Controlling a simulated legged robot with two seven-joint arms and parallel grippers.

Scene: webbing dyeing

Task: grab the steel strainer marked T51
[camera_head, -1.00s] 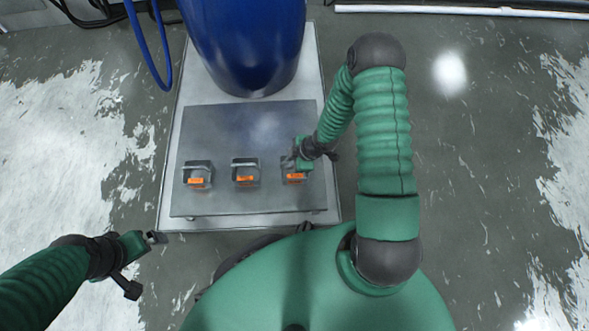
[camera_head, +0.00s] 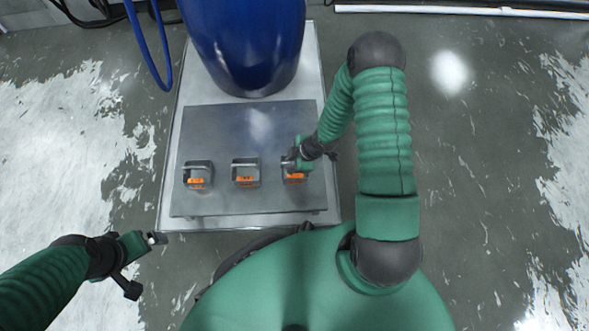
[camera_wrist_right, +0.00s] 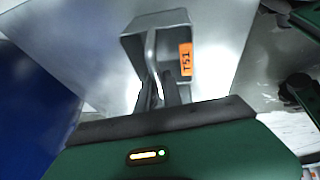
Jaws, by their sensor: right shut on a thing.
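The steel strainer marked T51 (camera_wrist_right: 186,60) is a small box-shaped steel thing with an orange tag and a bar handle, seen in the right wrist view. In the head view it is the rightmost of three strainers (camera_head: 294,181), partly hidden by my right gripper. My right gripper (camera_head: 299,166) is shut on its handle; the dark fingers (camera_wrist_right: 160,92) meet the bar in the wrist view. My left gripper (camera_head: 156,239) is off the table's front left corner, empty; its jaw opening is too small to tell.
Two other orange-tagged steel strainers, one in the middle (camera_head: 246,164) and one at left (camera_head: 198,165), stand on the steel plate (camera_head: 230,130). A big blue drum (camera_head: 247,45) stands behind on the pale platform (camera_head: 312,75). A blue hose (camera_head: 163,62) hangs at left.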

